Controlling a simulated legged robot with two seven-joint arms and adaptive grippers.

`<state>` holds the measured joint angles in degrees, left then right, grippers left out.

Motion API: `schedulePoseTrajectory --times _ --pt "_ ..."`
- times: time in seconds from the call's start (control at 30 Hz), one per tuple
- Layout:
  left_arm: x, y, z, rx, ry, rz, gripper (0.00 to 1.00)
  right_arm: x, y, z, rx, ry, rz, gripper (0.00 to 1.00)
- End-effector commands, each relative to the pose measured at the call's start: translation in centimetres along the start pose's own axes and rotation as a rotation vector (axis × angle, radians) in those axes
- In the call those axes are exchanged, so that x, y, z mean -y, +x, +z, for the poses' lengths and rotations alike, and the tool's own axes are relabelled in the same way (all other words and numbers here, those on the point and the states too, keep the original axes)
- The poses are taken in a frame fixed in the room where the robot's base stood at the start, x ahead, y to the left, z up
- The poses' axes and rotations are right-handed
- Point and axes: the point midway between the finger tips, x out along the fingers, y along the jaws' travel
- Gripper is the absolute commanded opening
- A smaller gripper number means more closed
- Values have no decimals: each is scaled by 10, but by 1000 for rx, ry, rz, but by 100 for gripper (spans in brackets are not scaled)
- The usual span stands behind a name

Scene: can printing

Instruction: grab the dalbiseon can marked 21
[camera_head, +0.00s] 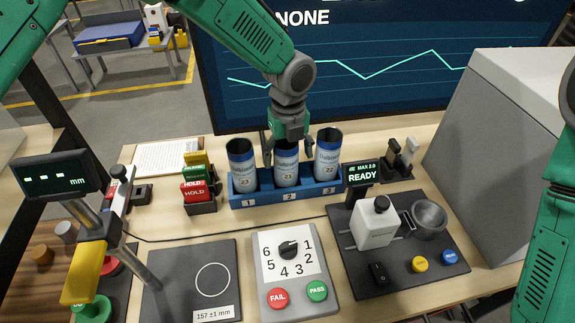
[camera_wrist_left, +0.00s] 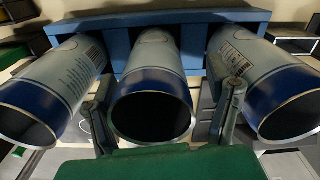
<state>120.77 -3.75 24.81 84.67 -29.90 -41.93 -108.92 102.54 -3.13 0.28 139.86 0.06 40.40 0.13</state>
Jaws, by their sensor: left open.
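Three white Dalbiseon cans with dark blue upper bands stand in the blue rack (camera_head: 262,199) in the head view. The left can (camera_head: 243,172) reads 23 and the right can (camera_head: 326,160) reads 22. The middle can (camera_head: 287,176), in slot 2, has a small number that I cannot read surely. My left gripper (camera_head: 288,154) is open over the middle can, one finger on each side. In the left wrist view the middle can (camera_wrist_left: 152,88) lies between the open fingers, its open mouth toward me. Contact with the fingers cannot be told. My right gripper is not in view.
The left and right cans stand close beside my left fingers. In front are a dial box (camera_head: 262,262) with FAIL and PASS buttons and a dark measuring mat (camera_head: 165,275). A READY station (camera_head: 450,270) is at right; card holders (camera_head: 200,207) are left of the rack.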

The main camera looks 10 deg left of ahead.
Motion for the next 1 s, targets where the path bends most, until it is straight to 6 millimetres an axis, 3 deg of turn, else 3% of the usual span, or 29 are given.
schedulePoseTrajectory --times 0.27,0.33,0.4,0.77,1.0 --pt "-5 4 3 -1 -2 -4 73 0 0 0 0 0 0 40" --pt "-5 4 3 -2 -2 -5 51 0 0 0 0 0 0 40" --pt "-5 4 3 -2 -1 -5 41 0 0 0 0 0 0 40" --pt "-3 3 1 -1 -1 1 40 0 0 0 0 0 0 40" --pt "-2 -29 2 2 -2 -5 40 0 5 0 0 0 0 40"
